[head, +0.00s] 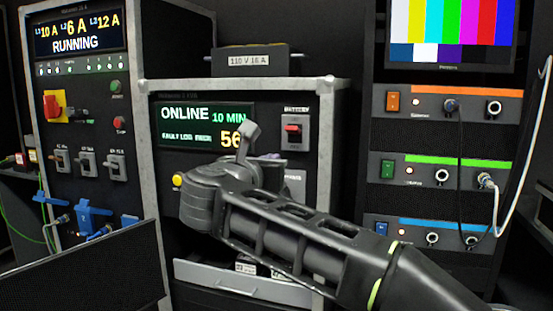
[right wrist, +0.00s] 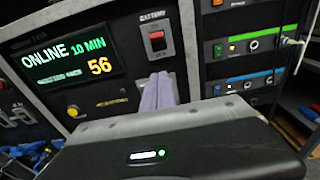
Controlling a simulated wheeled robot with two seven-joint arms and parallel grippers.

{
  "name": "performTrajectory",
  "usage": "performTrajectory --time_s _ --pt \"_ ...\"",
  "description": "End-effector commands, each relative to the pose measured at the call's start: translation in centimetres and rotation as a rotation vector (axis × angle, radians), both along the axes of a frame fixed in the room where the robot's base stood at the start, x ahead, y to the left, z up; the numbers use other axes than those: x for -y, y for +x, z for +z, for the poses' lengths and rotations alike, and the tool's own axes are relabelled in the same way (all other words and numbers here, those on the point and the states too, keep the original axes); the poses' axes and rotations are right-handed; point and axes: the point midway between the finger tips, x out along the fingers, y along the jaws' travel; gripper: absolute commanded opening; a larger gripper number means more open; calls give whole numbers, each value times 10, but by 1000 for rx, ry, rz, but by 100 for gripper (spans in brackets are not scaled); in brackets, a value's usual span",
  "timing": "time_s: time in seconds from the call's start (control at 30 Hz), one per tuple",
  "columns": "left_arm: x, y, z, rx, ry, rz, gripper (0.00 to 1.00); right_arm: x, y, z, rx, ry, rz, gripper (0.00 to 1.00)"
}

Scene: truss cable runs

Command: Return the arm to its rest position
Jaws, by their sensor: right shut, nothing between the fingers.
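My right arm (head: 290,235) reaches in from the lower right of the head view, in front of the middle cabinet. My right gripper shows in the right wrist view (right wrist: 157,92), with its two pale purple fingers shut together and nothing between them. The fingers point at the cabinet front, just below the battery switch (right wrist: 157,39) in that view. I cannot tell how far they are from the panel. In the head view the wrist mostly hides the gripper. My left gripper is not in view.
The middle cabinet has an ONLINE screen (head: 203,126), a red battery switch (head: 292,130) and an open drawer (head: 235,285) below my arm. A breaker cabinet (head: 90,150) stands left. A rack (head: 440,145) with cables and a colour-bar monitor (head: 450,30) stands right. A dark panel (head: 80,270) fills the lower left.

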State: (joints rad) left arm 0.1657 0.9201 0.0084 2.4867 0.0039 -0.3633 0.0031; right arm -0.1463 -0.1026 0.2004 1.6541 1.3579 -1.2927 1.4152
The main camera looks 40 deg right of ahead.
Motion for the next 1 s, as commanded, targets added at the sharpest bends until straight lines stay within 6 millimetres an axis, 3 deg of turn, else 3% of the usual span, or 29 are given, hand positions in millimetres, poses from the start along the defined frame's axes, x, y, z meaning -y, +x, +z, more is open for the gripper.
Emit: performTrajectory --time_s 0.77,0.87,0.97,1.0 --pt "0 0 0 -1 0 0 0 -5 -1 1 -35 -27 9 0" --pt "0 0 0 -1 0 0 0 -11 7 8 -107 -122 56 0" --pt "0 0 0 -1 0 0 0 -33 30 16 -255 -383 151 0" --pt "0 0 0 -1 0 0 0 -51 48 7 -350 -532 203 0"
